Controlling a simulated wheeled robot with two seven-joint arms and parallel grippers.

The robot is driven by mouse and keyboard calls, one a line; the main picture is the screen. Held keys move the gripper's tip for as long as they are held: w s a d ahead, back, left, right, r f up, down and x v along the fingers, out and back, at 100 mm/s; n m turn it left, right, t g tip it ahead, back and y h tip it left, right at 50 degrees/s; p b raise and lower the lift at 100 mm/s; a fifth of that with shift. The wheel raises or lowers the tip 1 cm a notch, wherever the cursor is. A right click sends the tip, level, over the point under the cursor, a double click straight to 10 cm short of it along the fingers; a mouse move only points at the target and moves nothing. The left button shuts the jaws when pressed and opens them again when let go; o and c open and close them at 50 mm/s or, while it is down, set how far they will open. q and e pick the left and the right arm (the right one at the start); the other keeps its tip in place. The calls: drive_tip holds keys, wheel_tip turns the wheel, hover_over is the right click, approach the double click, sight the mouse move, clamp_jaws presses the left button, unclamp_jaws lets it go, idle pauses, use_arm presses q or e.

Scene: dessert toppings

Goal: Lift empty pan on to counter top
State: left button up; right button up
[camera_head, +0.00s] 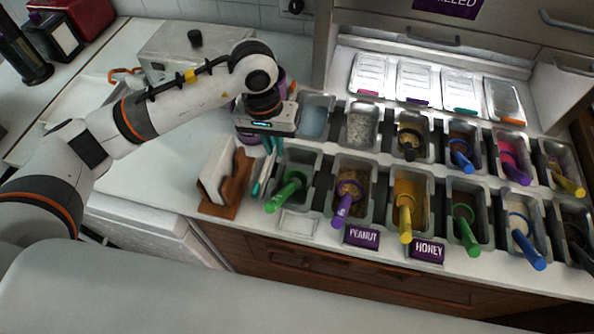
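A grey pan (308,170) at the left end of the front row looks empty apart from a green-handled scoop (287,192). It sits in the counter top (150,165) with the other pans. My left gripper (266,145) points down just left of this pan, behind a brown holder with white cards. Its fingers are small and partly lost among teal strips there, so I cannot tell their opening or any contact. My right gripper is not in view.
Several filled topping pans with coloured scoops stand to the right, with purple PEANUT (361,237) and HONEY (427,251) labels in front. The brown holder (235,192) stands close by. A metal box (180,50) stands behind my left arm. The left counter has bare room.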

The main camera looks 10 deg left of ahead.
use_arm(q)
drive_tip(key=f+p, duration=0.1)
drive_tip(key=f, duration=0.3)
drive_tip(key=f+p, duration=0.2)
drive_tip(key=f, duration=0.1)
drive_tip(key=w+f+p, duration=0.1)
drive_tip(key=f, duration=0.3)
drive_tip(key=shift+a+f, duration=0.1)
drive_tip(key=shift+f, duration=0.2)
drive_tip(key=shift+w, duration=0.1)
clamp_jaws()
